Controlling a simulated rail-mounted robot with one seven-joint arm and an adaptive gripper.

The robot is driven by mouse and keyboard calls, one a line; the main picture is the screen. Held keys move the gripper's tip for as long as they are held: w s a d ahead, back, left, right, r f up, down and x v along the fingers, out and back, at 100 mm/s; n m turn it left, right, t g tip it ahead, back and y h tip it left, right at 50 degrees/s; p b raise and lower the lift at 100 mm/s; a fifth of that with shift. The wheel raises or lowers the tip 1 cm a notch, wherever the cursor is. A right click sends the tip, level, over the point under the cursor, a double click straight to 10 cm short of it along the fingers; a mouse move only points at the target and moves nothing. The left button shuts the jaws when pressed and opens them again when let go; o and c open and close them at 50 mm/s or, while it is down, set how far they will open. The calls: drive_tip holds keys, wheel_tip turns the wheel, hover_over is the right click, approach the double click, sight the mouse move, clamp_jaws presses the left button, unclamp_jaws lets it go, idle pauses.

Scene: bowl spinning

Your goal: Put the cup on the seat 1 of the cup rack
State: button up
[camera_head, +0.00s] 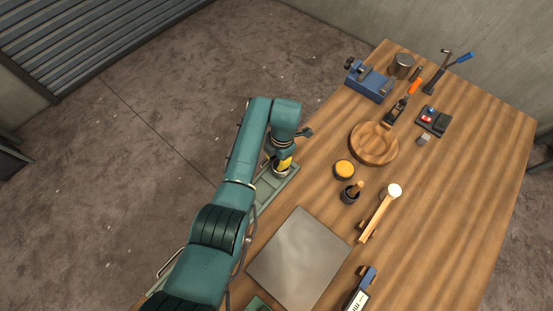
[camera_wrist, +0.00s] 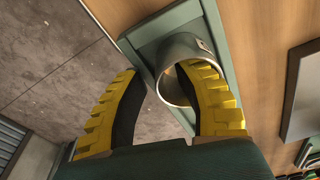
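A grey metal cup (camera_wrist: 180,48) sits at a green frame, its round opening facing the wrist camera. In the head view the cup (camera_head: 281,174) shows just under my gripper (camera_head: 284,162). My gripper is open, with its yellow fingers (camera_wrist: 168,82) spread about the cup. The left finger is apart from the cup's wall; the right finger overlaps the rim, and I cannot tell whether it touches. The green frame (camera_wrist: 222,45), which may be the cup rack, lies along the table's left edge, also in the head view (camera_head: 266,190). Its seat numbers are not visible.
A grey plate (camera_head: 300,258) lies on the wooden table nearby. A round wooden bowl (camera_head: 373,143), a yellow-topped tin (camera_head: 344,170), a dark pot with a brush (camera_head: 351,192) and a mallet (camera_head: 381,211) lie to the right. A blue vise (camera_head: 369,81) and a metal can (camera_head: 402,65) stand farther back.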

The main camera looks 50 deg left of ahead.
wheel_tip(320, 180, up, 12)
drive_tip(key=w+p, duration=0.1)
drive_tip(key=shift+w+d+r, duration=0.15)
drive_tip(key=shift+w, duration=0.15)
